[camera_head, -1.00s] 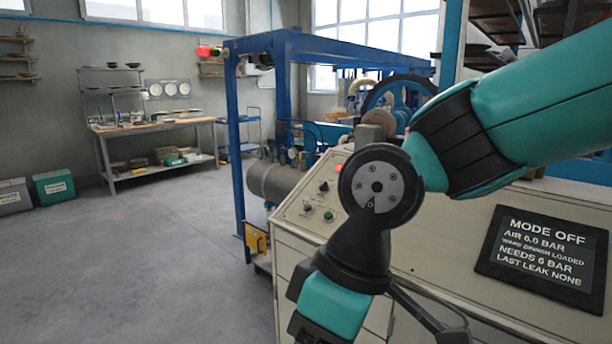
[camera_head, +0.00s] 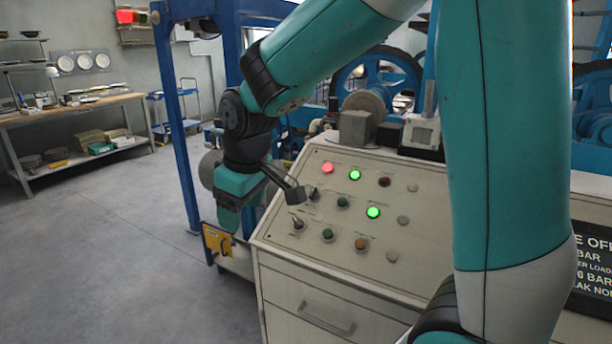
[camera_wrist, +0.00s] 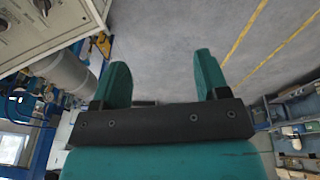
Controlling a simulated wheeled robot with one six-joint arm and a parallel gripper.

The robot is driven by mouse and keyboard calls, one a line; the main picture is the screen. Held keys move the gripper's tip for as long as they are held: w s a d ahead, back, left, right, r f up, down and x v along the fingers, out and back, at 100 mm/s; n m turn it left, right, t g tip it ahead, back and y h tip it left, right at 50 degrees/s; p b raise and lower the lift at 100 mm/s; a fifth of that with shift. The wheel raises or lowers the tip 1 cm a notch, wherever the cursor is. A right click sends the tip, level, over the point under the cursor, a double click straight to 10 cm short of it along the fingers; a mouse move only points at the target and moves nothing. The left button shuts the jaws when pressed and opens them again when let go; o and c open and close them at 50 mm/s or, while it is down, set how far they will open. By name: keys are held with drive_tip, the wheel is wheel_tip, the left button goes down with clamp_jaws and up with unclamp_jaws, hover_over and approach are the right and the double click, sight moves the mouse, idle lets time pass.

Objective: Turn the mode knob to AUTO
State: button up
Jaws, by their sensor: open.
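The sloped cream control panel (camera_head: 335,240) in the head view carries two dark selector knobs at its left side. The lower knob (camera_head: 299,225) is clear to see; the upper knob (camera_head: 314,193) is partly covered by my wrist bracket. The labels are too small to tell which is the mode knob. The dark display (camera_head: 592,265) at the right edge is cut off, with "OFF" readable.
A red lamp (camera_head: 327,168) and two green lamps (camera_head: 355,175) are lit among several buttons. A blue frame post (camera_head: 178,130) and a yellow plate (camera_head: 216,240) stand left of the panel. The floor (camera_head: 90,260) at left is clear.

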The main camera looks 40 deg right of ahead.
drive_tip(key=w+d+r+m+h+p, duration=0.1)
drive_tip(key=w+d+r+h+p, duration=0.15)
drive_tip(key=w+d, duration=0.8)
drive_tip(key=h+p, duration=0.3)
drive_tip(key=h, duration=0.1)
approach(311, 191)
drive_tip(key=shift+m+g+y, duration=0.25)
drive_tip(key=shift+m+g, duration=0.05)
drive_tip(key=p+x, duration=0.2)
drive_tip(key=x, duration=0.1)
drive_tip(key=p+x, duration=0.1)
drive_tip(key=x, duration=0.2)
drive_tip(key=p+x, duration=0.2)
drive_tip(key=x, duration=0.1)
drive_tip(key=shift+w+d+f+p, duration=0.1)
drive_tip(key=shift+w+d+p, duration=0.2)
drive_tip(key=shift+c, duration=0.5)
drive_tip(key=c, duration=0.8)
